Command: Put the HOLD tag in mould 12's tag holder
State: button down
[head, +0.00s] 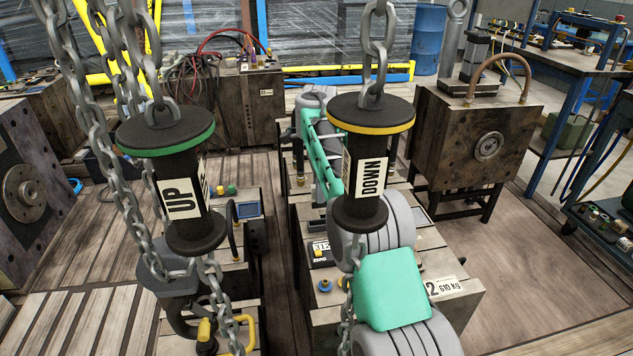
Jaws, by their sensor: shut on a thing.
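The wooden-looking mould block (462,305) under my arm bears a white plate (445,288) reading "2 610 kg". My teal and grey arm covers the plate's left end, so any digit before the 2 is hidden. My arm reaches over this block and away from the camera. I cannot make out my gripper; the hanging DOWN control and my own arm links cover much of that area. I cannot make out the HOLD tag or a tag holder. A black-and-white label (320,249) lies left of my arm, too small to read surely.
Chains carry the UP control (181,195) and the DOWN control (367,177), hanging close before the camera. Another block with a hose (480,150) stands at the back right. A blue-framed bench (575,62) is at the far right. Open floor (535,255) lies on the right.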

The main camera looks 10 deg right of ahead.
aim_at(318, 207)
jog(key=shift+s+f+b, duration=0.1)
jog(key=shift+f+b, duration=2.3)
jog(key=shift+b, duration=0.1)
jog(key=shift+a, duration=0.2)
jog(key=shift+f, duration=0.1)
jog(key=shift+f+b, duration=0.35)
jog(key=shift+f, duration=0.1)
jog(key=shift+f+b, duration=0.45)
jog(key=shift+b, duration=0.1)
jog(key=shift+f+b, duration=0.45)
jog(key=shift+f, duration=0.1)
